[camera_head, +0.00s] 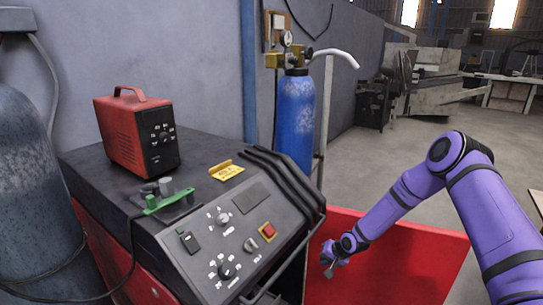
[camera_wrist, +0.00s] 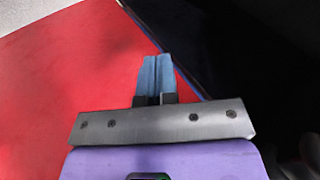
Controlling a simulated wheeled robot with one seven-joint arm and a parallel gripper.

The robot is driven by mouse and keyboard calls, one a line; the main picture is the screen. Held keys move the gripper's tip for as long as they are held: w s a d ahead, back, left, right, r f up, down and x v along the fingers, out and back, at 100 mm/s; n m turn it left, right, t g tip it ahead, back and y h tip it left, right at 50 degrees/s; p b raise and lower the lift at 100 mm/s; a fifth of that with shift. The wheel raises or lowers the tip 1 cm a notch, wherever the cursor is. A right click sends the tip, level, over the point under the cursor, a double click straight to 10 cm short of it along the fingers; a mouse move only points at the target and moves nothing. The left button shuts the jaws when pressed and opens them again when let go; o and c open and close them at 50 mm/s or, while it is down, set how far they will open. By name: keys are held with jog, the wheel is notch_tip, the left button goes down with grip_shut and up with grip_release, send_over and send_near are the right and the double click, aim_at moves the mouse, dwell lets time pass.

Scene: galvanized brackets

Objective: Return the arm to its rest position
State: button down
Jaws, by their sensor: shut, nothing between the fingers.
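My gripper (camera_head: 328,268) is at the end of my purple arm, in the lower middle of the head view, in front of a red panel (camera_head: 415,262). It is to the right of the welding machine's front. In the wrist view my gripper (camera_wrist: 157,62) shows its two blue-grey fingers side by side, shut with nothing between them. The red panel (camera_wrist: 60,75) fills the left of that view, and the right is dark. No galvanized bracket can be made out.
A dark machine with a control panel (camera_head: 237,235) stands left of my gripper. On it are a red box (camera_head: 125,135), a yellow bracket-like piece (camera_head: 227,172) and a green clamp (camera_head: 165,197). A blue cylinder (camera_head: 294,120) stands behind. Open floor (camera_head: 385,150) lies beyond the red panel.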

jog(key=s+d+r+n+h, duration=0.1)
jog(key=s+d+r+h, duration=0.2)
jog(key=r, duration=1.1)
jog(key=s+d+r+n+h, duration=0.1)
jog(key=s+d+r, duration=0.25)
jog(key=r, duration=0.95)
jog(key=s+d+r+n+h, duration=0.15)
jog(key=s+r, duration=0.35)
jog(key=r, duration=0.9)
jog(key=s+d+r, duration=0.2)
jog(key=s+r, duration=1)
jog(key=s, duration=0.4)
jog(key=s+r, duration=0.2)
jog(key=s, duration=1.5)
jog(key=shift+s+r+t, duration=0.2)
jog(key=shift+r+t, duration=0.15)
jog(key=shift+t, duration=0.05)
jog(key=shift+d+y, duration=0.2)
jog(key=shift+y, duration=0.05)
